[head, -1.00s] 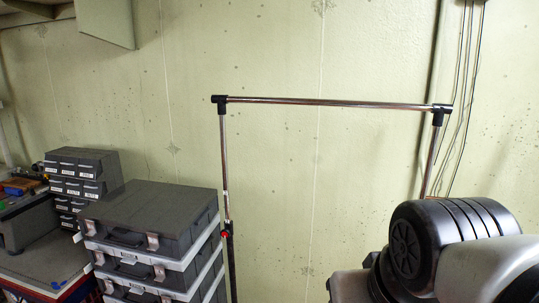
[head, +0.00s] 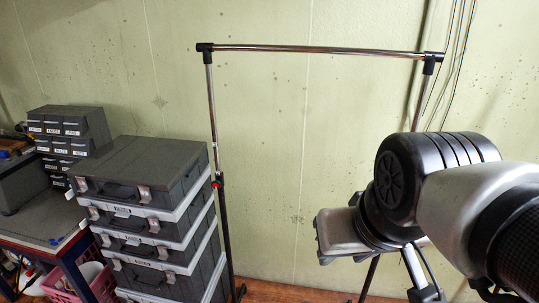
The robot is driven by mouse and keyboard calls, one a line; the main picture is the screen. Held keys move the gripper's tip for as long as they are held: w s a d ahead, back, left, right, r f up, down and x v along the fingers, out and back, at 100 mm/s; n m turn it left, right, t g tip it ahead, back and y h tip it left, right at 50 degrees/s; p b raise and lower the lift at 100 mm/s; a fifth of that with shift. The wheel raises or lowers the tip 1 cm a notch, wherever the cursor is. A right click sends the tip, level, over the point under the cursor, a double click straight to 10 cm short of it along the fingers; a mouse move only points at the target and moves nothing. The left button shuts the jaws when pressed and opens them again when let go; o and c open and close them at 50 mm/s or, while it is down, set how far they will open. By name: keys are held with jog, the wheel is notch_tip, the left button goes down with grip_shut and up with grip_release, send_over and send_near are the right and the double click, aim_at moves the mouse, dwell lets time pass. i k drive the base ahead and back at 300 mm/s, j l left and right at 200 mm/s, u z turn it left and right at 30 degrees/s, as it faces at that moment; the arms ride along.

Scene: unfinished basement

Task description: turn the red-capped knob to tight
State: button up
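The red-capped knob (head: 215,184) is a small red spot on the left upright of a garment rack (head: 320,49). It sits where the chrome upper tube meets the black lower post, just right of the stacked cases. Its turn position is too small to read. The rack has a chrome top bar with black corner joints; its right upright is partly hidden behind my arm. My arm fills the lower right of the head view, well apart from the knob.
A stack of grey cases (head: 140,170) stands close to the left of the knob. Drawer cabinets (head: 75,128) and a workbench (head: 40,235) are farther left, with a pink basket (head: 88,285) below. The wall (head: 265,130) behind the rack is bare, with wooden floor (head: 285,291) below.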

aim_at(217, 184)
jog(key=i+j+z, duration=0.15)
jog(key=j, duration=0.25)
jog(key=j+z, duration=0.15)
jog(key=j, duration=0.25)
jog(key=i+j+z, duration=0.1)
jog(key=j, duration=0.35)
